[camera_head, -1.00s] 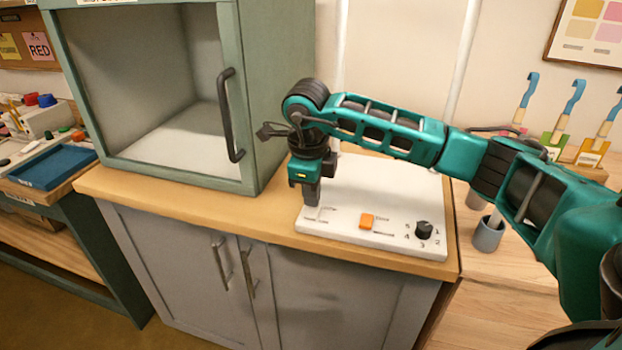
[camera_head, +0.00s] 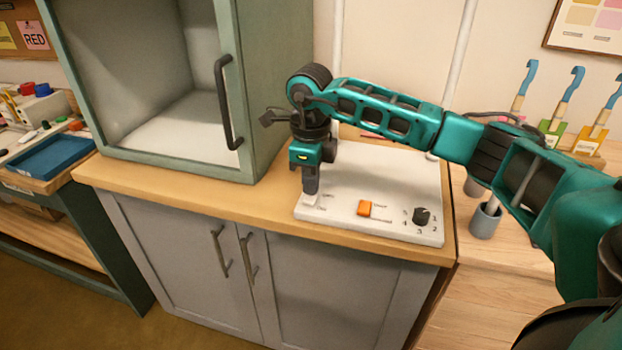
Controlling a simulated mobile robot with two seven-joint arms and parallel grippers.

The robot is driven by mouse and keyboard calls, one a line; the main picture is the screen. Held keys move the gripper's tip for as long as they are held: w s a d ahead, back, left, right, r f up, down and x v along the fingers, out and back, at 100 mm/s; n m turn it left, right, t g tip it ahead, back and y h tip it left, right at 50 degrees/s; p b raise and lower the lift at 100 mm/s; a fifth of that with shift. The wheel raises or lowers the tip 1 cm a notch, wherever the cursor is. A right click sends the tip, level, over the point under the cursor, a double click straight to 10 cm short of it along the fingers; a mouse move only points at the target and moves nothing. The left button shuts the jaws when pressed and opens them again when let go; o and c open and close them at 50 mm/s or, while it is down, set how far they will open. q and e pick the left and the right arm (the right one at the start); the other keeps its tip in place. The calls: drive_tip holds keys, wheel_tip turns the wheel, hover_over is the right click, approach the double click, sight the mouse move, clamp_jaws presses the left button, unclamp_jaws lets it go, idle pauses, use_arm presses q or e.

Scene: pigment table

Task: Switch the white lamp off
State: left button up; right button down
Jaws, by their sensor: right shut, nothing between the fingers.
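A white control panel (camera_head: 395,175) lies on the wooden top of the grey cabinet. No lamp head is in view. My left gripper is not in view.
A green cabinet (camera_head: 276,70) with a dark handle (camera_head: 227,103) stands left of my right gripper. White upright poles (camera_head: 458,75) rise behind the panel. A grey cup (camera_head: 486,221) and several blue-handled tools stand at the right. The counter's front strip (camera_head: 215,205) is clear.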

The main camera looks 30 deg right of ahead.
sight(308, 198)
drive_tip(key=shift+s+a+f, duration=0.35)
drive_tip(key=shift+s+a, duration=0.35)
drive_tip(key=shift+a, duration=0.05)
wheel_tip(308, 198, up, 5)
drive_tip(key=p, duration=0.3)
drive_tip(key=shift+w+d+f+p, duration=0.1)
drive_tip(key=shift+w+p, duration=0.05)
drive_tip(key=shift+p, duration=0.2)
wheel_tip(308, 198, up, 10)
drive_tip(key=shift+b, duration=0.3)
